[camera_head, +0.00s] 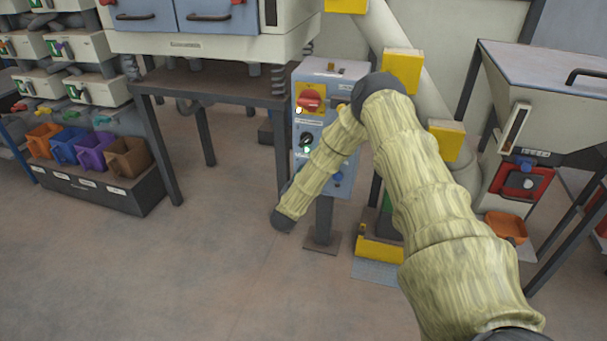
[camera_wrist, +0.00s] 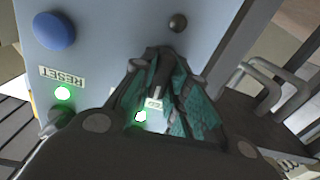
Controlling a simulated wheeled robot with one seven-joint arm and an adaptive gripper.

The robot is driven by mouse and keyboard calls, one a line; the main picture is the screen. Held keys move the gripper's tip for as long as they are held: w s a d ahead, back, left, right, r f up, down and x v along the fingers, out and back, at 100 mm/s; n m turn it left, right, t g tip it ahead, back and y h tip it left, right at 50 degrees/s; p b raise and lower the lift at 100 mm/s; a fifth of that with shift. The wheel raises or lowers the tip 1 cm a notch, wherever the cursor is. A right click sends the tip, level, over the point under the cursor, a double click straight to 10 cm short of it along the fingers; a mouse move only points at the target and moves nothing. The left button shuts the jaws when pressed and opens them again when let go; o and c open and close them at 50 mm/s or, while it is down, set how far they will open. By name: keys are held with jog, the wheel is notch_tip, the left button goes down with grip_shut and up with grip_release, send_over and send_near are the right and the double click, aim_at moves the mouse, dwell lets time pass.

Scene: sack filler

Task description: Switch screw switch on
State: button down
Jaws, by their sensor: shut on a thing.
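In the wrist view my gripper (camera_wrist: 163,64) has its teal-padded fingers closed in against the face of the blue-grey control box (camera_wrist: 105,40). They are shut around a small dark switch (camera_wrist: 156,78), mostly covered by the pads. A small white label and a lit green lamp (camera_wrist: 140,116) show beside it. In the head view the control box (camera_head: 322,77) stands on a post, and my sleeved arm crosses in front of it. My gripper is hidden there behind the forearm. Which marked position the switch points to cannot be read.
The box also carries a red rotary switch (camera_head: 311,99) on a yellow plate, a black knob (camera_head: 306,138) and a blue button (camera_wrist: 54,31). A RESET label (camera_wrist: 62,73) sits near another green lamp. A dark table (camera_head: 220,82) stands left, a hopper machine (camera_head: 545,75) right.

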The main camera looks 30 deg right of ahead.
jog(key=shift+s+m, duration=0.15)
jog(key=shift+m, duration=4.05)
jog(key=c, duration=1.4)
grip_release()
jog(key=shift+d, duration=0.1)
jog(key=v, duration=1.2)
